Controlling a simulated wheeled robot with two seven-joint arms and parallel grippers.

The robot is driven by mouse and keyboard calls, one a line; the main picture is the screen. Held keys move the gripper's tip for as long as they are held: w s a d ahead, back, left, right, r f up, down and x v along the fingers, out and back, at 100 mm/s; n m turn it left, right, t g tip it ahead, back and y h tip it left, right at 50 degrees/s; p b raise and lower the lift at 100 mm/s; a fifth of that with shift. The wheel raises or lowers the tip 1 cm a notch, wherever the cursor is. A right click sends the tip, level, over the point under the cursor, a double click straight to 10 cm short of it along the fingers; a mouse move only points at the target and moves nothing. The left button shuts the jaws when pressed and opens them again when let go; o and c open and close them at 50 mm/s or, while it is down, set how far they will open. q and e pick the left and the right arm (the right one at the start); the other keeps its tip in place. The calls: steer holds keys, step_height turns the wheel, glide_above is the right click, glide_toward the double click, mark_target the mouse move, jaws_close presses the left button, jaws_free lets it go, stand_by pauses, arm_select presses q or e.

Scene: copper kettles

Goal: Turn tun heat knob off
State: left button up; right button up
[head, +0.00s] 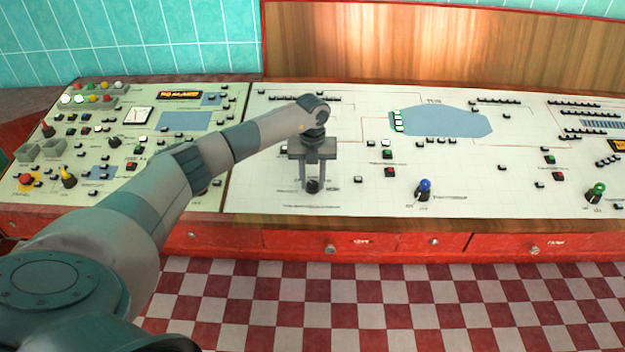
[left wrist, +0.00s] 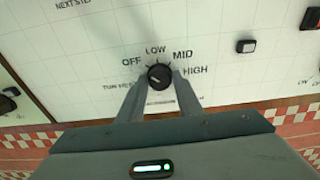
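The tun heat knob (left wrist: 160,76) is small, black and round, with the labels OFF, LOW, MID and HIGH in an arc above it. A pale mark on its face seems to lean to the upper left, towards OFF, but is too small to read surely. My left gripper (head: 313,184) points down at the panel, its two fingers apart on either side of the knob (head: 313,187). In the left wrist view the fingertips (left wrist: 160,80) flank the knob closely; whether they press on it I cannot tell. My right gripper is not in view.
The white control panel (head: 270,190) holds several small buttons. A blue-topped knob (head: 425,188) and a green-topped knob (head: 595,192) stand to the right. A yellow knob (head: 68,177) is on the left section. Red drawers (head: 380,243) run below the panel's front edge.

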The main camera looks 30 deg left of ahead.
mark_target(313, 185)
arm_select(q)
steer(key=shift+o, duration=1.1)
steer(key=shift+r, duration=0.45)
step_height(313, 185, up, 5)
steer(key=shift+s+d+b, duration=0.1)
steer(key=shift+b, duration=0.85)
step_height(313, 185, up, 12)
steer(key=b, duration=0.2)
steer(key=shift+s+d+f, duration=0.15)
steer(key=shift+s+f, duration=0.1)
steer(key=shift+s, duration=0.1)
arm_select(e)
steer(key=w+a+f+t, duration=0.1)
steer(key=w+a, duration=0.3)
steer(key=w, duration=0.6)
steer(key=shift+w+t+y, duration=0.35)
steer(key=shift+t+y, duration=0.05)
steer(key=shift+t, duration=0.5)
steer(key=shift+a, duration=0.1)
